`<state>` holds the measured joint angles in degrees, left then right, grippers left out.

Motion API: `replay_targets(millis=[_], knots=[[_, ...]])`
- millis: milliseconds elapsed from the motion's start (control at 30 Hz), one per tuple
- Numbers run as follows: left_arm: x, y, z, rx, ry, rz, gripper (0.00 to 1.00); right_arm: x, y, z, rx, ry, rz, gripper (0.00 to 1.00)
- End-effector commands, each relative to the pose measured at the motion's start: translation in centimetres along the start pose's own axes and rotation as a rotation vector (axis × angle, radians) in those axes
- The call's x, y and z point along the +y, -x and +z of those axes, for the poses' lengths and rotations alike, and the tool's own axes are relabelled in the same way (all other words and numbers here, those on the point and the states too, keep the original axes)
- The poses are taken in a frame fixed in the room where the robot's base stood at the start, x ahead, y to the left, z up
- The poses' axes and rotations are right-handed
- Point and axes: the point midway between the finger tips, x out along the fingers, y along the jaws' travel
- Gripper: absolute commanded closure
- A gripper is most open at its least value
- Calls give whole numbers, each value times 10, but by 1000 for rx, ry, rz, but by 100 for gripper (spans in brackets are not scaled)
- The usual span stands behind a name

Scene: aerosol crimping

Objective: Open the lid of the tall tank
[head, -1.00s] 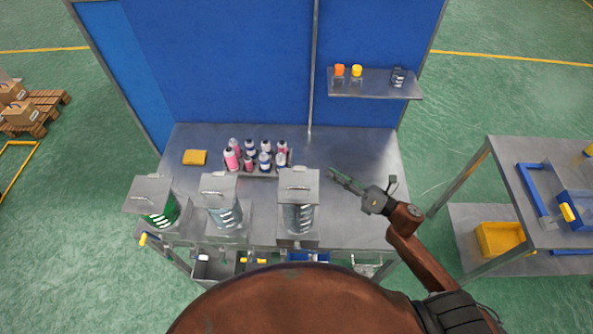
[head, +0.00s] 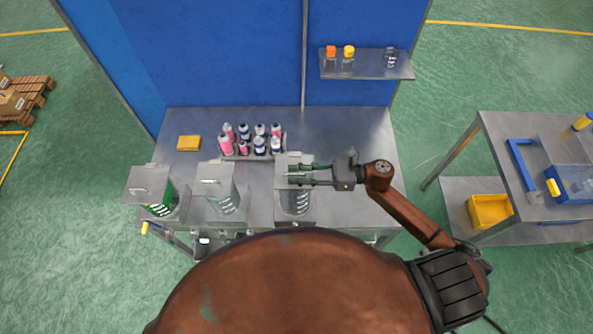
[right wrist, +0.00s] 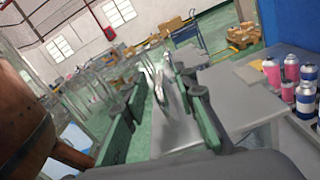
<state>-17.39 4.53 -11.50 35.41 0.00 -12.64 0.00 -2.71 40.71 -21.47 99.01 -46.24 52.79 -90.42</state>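Three metal tanks with flat, handled lids stand along the table's front edge. The right-hand tank (head: 294,204), which looks the tallest, has its lid (head: 280,168) on and flat. My right gripper (head: 292,174) reaches in from the right, with its fingers over this lid near the handle. In the right wrist view, the two green-padded fingers (right wrist: 160,95) are spread apart, with grey metal between and beyond them. I cannot tell whether they touch the handle, which the fingers partly hide. My left gripper is not in view.
The middle tank (head: 222,203) and the left tank (head: 160,200) stand to the left. A rack of pink and white bottles (head: 252,141) is behind, with a yellow block (head: 189,143) beside it. A wall shelf (head: 366,66) is at the back right. The table's right side is clear.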

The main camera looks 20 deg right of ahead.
Motion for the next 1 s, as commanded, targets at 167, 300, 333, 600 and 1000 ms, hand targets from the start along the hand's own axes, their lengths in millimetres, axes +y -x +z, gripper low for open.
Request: replay_targets(millis=[167,300,333,600,1000], knots=[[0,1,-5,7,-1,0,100,0,-3,0,0,0,-3,74],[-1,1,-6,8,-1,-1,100,0,-3,-1,0,0,-2,74],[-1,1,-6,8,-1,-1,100,0,-3,0,0,0,-2,75],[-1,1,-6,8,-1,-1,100,0,-3,0,0,-1,-2,94],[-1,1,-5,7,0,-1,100,0,-3,0,0,-2,-2,100]])
